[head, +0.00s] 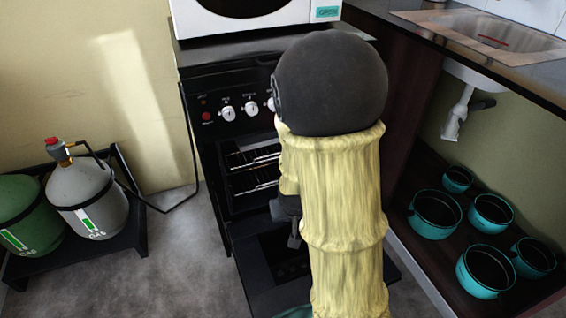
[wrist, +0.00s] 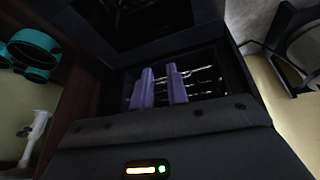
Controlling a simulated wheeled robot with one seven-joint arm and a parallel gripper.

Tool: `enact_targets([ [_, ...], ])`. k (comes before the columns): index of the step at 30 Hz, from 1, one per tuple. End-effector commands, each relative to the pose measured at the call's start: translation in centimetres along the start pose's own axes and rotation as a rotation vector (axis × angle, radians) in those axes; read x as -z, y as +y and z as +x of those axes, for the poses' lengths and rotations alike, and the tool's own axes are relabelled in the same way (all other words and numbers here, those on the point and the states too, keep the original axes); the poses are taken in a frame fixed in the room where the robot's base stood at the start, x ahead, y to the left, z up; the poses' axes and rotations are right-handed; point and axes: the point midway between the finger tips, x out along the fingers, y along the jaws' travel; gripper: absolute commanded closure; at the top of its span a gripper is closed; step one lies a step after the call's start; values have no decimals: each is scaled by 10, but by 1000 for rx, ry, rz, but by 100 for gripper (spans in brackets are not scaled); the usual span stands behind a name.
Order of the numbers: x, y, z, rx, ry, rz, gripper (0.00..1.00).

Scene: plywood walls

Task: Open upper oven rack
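The black oven (head: 213,150) stands in the middle of the head view with its door (head: 275,268) folded down and open. Inside are an upper wire rack (head: 252,157) and a lower wire rack (head: 252,188), both partly hidden by my arm. In the wrist view my gripper (wrist: 160,70) shows two purple fingers with a gap between them, pointing into the oven cavity. Wire bars (wrist: 202,76) show close to the fingertips and beyond them. I cannot tell whether the fingers touch the bars or which rack these are. My arm hides most of the gripper in the head view.
A white microwave (head: 240,15) sits on top. Grey (head: 85,195) and green (head: 25,210) gas cylinders stand in a black frame at left, with a hose to the oven. Several teal pots (head: 436,214) stand under the sink (head: 490,38) at right. Floor is clear between cylinders and oven.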

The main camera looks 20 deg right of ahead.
Motion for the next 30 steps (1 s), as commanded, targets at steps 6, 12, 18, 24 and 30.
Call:
enact_targets([
  [6,6,56,90,-197,151,22,84],
  [12,16,112,135,-413,323,-55,84],
  [18,33,153,154,-626,520,-240,84],
  [24,56,161,153,-800,736,-524,84],
  [30,77,127,149,-899,969,-897,84],
])
